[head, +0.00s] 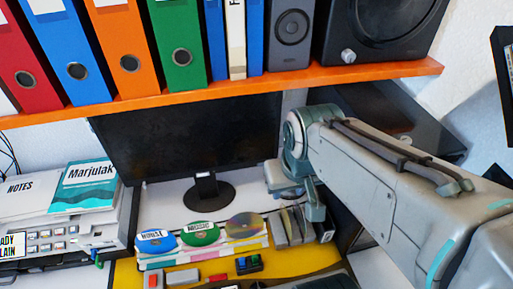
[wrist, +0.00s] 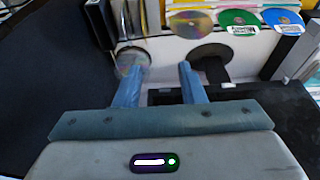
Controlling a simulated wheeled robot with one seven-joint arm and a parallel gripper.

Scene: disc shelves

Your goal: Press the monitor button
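The monitor (head: 185,140) is a black screen on a round dark stand, at the back of the desk under the orange shelf. Its screen is dark. The round stand base (wrist: 212,52) lies beyond the right finger, with the monitor's dark body (wrist: 265,105) to the right.
The orange shelf (head: 240,90) above holds binders and a black speaker (head: 380,30). Discs (head: 200,232) and a rack of cases (head: 293,225) stand in front of the monitor. A printer-like device (head: 60,235) is at left. A clear disc (wrist: 132,60) shows by my left finger.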

